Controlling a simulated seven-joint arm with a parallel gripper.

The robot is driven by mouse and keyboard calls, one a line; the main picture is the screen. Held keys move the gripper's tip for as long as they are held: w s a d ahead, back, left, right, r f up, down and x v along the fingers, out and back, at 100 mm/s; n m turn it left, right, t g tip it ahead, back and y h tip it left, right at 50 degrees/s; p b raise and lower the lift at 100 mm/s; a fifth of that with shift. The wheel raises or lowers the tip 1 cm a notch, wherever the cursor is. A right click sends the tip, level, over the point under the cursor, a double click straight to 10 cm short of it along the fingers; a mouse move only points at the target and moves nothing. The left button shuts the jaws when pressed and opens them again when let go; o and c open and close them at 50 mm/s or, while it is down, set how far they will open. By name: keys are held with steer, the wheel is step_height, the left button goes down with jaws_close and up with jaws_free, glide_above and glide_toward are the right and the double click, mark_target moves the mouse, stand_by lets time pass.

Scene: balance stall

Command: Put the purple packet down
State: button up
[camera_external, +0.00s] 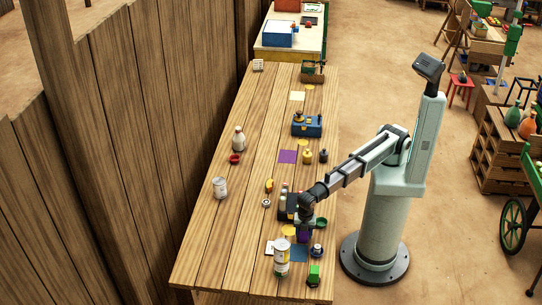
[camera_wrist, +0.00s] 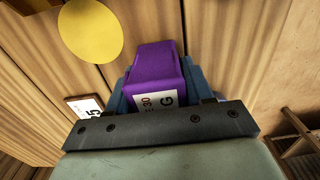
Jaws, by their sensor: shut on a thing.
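The purple packet (camera_wrist: 155,62) is between the jaws of my gripper (camera_wrist: 156,85) in the wrist view. A white label with dark print shows on its near side. In the external view, my gripper (camera_external: 305,226) is low over the near part of the wooden table (camera_external: 215,255), and the packet (camera_external: 303,237) shows just below it. I cannot tell whether the packet's base touches the table. A yellow disc (camera_wrist: 90,28) lies flat beside the packet in the wrist view.
The table's left near part is clear.

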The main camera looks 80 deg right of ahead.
steer(key=shift+f, duration=0.25)
steer(key=o, duration=1.1)
step_height(320, 180, up, 12)
steer(key=shift+r, duration=0.2)
stand_by(0.5)
